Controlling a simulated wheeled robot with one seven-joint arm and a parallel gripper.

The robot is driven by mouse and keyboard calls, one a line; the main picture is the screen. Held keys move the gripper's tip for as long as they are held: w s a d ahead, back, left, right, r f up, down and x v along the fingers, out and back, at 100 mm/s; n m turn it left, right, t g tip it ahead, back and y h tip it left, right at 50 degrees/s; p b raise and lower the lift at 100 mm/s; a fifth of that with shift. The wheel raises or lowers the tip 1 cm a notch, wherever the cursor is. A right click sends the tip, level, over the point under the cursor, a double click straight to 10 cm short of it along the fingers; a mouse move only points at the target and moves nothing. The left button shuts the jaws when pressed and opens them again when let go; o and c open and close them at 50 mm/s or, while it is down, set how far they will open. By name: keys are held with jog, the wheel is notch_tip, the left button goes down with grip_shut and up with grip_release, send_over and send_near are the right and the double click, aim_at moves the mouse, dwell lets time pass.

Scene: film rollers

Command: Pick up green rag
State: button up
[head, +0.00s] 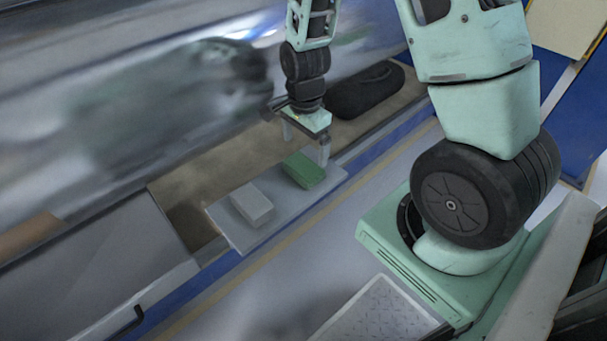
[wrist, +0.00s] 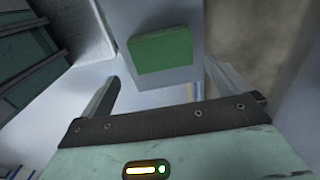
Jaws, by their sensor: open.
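The green rag (head: 304,171) is a small folded block lying on a light grey tray (head: 235,238), near the tray's right end. In the wrist view the green rag (wrist: 161,50) shows ahead of the fingers, near the top middle. My gripper (head: 304,146) is open and empty, with its fingers apart close to the rag in the head view. In the wrist view my gripper (wrist: 162,90) has one finger on each side, and the rag lies beyond the fingertips, not clearly between them. Whether a finger touches the rag cannot be told.
A white folded block (head: 252,205) lies on the tray left of the rag. A black rounded object (head: 366,90) rests on the brown ledge (head: 190,185) behind. A large shiny roller (head: 120,110) runs along the left. The floor (head: 270,290) in front is mostly clear.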

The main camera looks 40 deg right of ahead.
aim_at(304, 165)
notch_tip(304, 165, down, 8)
jog(key=b, duration=0.2)
jog(key=shift+w+r+b, duration=0.1)
jog(key=shift+w+b, duration=0.05)
jog(key=shift+b, duration=0.2)
jog(key=shift+r, duration=0.1)
jog(key=c, duration=0.8)
jog(key=shift+o, duration=0.2)
notch_tip(304, 165, up, 10)
jog(key=p, duration=0.3)
jog(key=shift+p, duration=0.3)
jog(key=o, duration=0.5)
jog(key=c, duration=0.4)
jog(key=shift+o, duration=0.2)
